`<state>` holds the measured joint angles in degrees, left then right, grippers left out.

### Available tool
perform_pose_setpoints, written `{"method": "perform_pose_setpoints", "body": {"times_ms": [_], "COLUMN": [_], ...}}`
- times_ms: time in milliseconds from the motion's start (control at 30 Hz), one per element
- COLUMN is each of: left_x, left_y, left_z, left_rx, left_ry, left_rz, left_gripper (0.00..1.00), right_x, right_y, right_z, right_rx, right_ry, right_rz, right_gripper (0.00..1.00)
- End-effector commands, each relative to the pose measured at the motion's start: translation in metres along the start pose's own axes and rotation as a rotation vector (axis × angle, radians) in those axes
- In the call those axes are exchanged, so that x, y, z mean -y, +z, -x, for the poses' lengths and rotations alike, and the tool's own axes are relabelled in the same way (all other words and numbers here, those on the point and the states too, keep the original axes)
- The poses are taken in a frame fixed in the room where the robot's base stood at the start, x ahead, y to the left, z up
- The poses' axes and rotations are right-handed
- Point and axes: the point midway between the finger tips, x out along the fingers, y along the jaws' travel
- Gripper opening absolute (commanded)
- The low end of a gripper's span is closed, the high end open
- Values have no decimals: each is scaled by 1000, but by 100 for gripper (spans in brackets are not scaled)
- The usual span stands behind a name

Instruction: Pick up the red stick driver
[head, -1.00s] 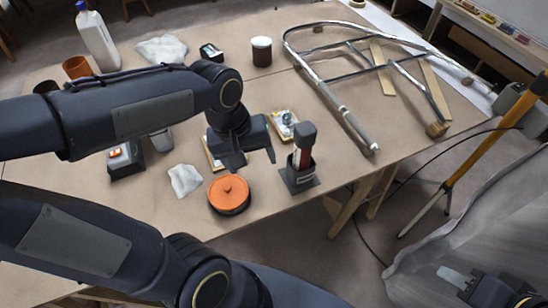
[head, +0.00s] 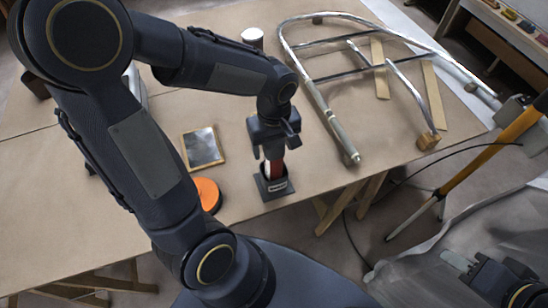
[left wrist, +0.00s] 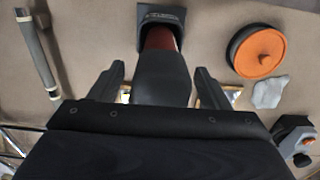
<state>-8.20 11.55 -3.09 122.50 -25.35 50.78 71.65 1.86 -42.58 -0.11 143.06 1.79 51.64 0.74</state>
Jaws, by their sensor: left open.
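The red stick driver (head: 277,170) stands upright in a small dark holder (head: 273,187) near the table's front edge. My left gripper (head: 272,149) is above it, open, and covers its dark top in the head view. In the left wrist view the driver's dark top (left wrist: 163,78) shows between the two spread fingers, with a gap on each side. Its red shaft (left wrist: 160,39) runs down into the holder. My right gripper (head: 458,262) is at the lower right of the head view, away from the table; its jaw state is unclear.
An orange round lid (head: 207,194) lies left of the holder, partly behind my arm. A framed dark plate (head: 203,147) lies behind it. A bent metal tube frame (head: 333,120) fills the table's right side. A white rag (left wrist: 268,93) shows in the left wrist view.

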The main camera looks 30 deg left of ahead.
Motion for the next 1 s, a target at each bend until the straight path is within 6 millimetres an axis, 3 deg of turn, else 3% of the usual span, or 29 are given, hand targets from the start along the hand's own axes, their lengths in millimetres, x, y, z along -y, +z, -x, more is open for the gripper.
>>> {"method": "perform_pose_setpoints", "body": {"times_ms": [133,400,767,1000], "left_x": [0,0,0,-1], "left_y": [0,0,0,-1], "left_z": [-18,-21,-21,-20], "left_rx": [1,0,0,-2], "left_ry": [-2,1,1,3], "left_rz": [1,1,1,1], "left_gripper": [70,70,25,22], "right_x": [0,0,0,0], "right_y": [-1,-1,-1,-1], "right_z": [1,1,1,1], "right_rx": [0,0,0,0], "right_ry": [0,0,0,0], "right_rz": [0,0,0,0], "right_gripper": [36,36,36,36]}}
